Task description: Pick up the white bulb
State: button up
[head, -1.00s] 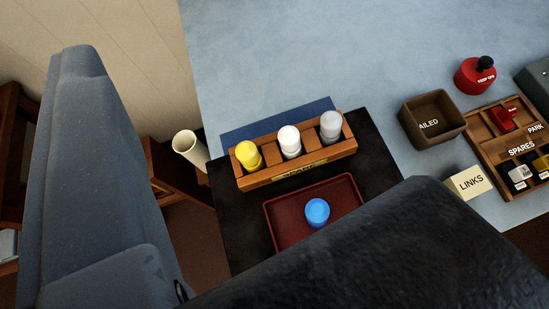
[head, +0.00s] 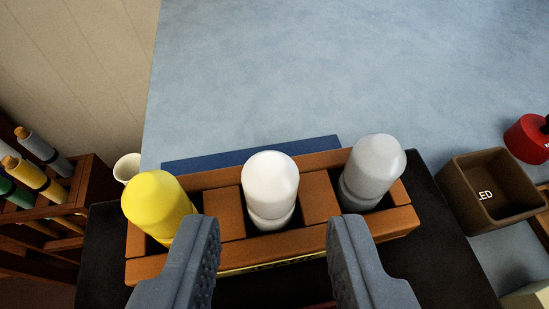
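The white bulb (head: 270,188) stands upright in the middle slot of a wooden rack (head: 321,197). A yellow bulb (head: 158,204) stands in the left slot and a grey bulb (head: 373,170) in the right slot. My gripper (head: 274,232) is open and empty. Its two fingers are spread wide at the front of the rack, on the near side of the white bulb, with the bulb showing beyond and between them. I see no contact with the bulb. The fingers hide part of the rack's front face and its label.
The rack stands on a black mat (head: 448,262), with a blue flat item (head: 250,150) behind it. A brown open box (head: 489,190) and a red round object (head: 528,138) are at the right. A white cup (head: 127,168) and a wooden holder (head: 85,180) are at the left. The blue tabletop behind is clear.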

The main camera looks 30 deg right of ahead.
aim_at(268, 201)
jog(key=shift+x, duration=0.8)
jog(key=x, duration=0.4)
jog(key=shift+w, duration=0.15)
grip_shut()
